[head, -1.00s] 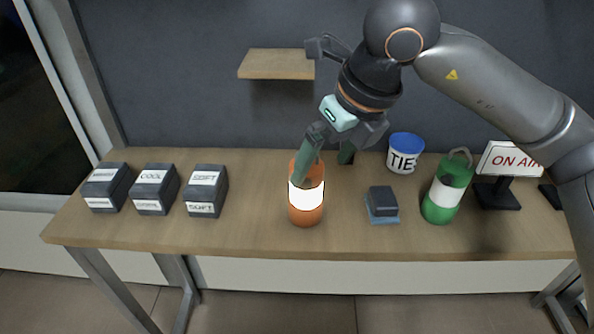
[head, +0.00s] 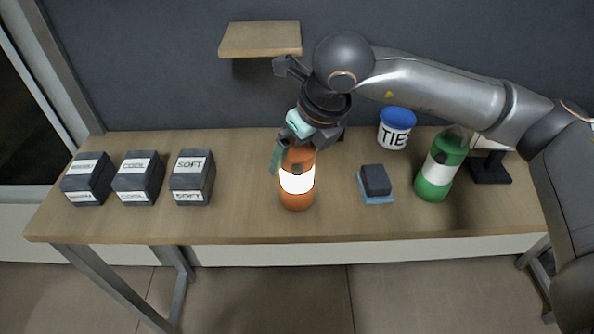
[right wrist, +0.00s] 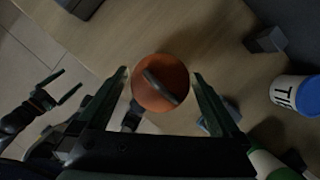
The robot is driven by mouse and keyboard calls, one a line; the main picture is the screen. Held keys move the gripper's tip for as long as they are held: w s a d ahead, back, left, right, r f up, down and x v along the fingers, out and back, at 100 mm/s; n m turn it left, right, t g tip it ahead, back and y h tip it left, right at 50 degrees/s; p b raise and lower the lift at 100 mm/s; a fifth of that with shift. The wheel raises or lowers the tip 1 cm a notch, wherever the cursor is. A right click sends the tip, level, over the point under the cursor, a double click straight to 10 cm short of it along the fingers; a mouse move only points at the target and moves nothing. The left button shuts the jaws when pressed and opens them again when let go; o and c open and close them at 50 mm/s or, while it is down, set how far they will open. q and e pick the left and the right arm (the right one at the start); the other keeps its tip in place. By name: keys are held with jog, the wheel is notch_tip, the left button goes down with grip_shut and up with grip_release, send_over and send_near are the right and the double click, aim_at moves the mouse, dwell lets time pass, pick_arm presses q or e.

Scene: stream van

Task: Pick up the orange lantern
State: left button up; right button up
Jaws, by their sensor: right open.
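The orange lantern (head: 297,199) stands upright on the table, with a glowing white band around its middle. My right gripper (head: 292,160) is open at its upper part, one green finger on its left side in the head view. In the right wrist view, the lantern's round top and dark handle (right wrist: 160,83) lie between the two spread fingers (right wrist: 162,88). I cannot tell whether either finger touches it. My left gripper (right wrist: 66,86) shows at the left of the right wrist view, fingers apart and empty; it is outside the head view.
A green lantern (head: 436,175), a dark block on a blue pad (head: 375,180) and a blue-lidded TIE tub (head: 396,130) stand to the right. Three labelled dark boxes (head: 138,178) stand left. A small shelf (head: 260,40) is on the wall.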

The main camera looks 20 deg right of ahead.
jog(key=x, duration=0.3)
jog(key=shift+f, duration=0.1)
jog(key=shift+c, duration=0.2)
jog(key=c, duration=1.5)
